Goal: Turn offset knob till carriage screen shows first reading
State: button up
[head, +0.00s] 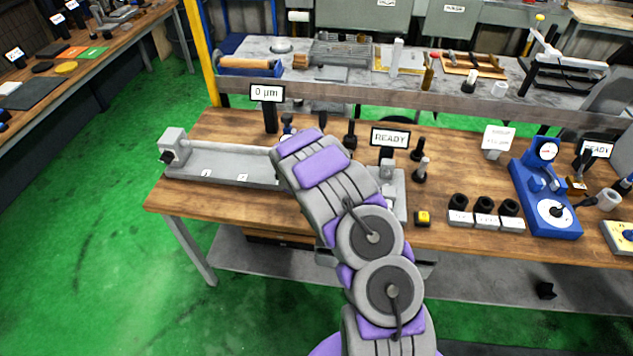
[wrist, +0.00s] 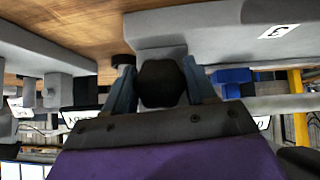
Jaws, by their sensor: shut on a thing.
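The grey grinder bed (head: 235,168) lies along the bench, with a grey headstock block (head: 173,146) at its left end. A small screen (head: 266,93) behind the bed reads 0 µm. A second screen (head: 390,137), right of my arm, reads READY. In the wrist view, my gripper (wrist: 158,80) has one finger on each side of a black, faceted knob (wrist: 160,84) and is shut on it. The knob sits against a grey machine part. In the head view my own arm hides the gripper and this knob.
A yellow button (head: 423,218) sits near the bench front. Right of it stand several black knobs on white labelled blocks (head: 486,222), a blue gauge stand (head: 545,190) and another READY screen (head: 596,149). Black posts stand behind the bed. The green floor (head: 110,230) at left is clear.

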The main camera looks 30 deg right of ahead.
jog(key=shift+w+r, duration=0.1)
jog(key=o, duration=1)
jog(key=v, duration=1.7)
jog(key=shift+s+a+p, duration=0.1)
jog(key=shift+s+p, duration=0.1)
jog(key=shift+p, duration=0.15)
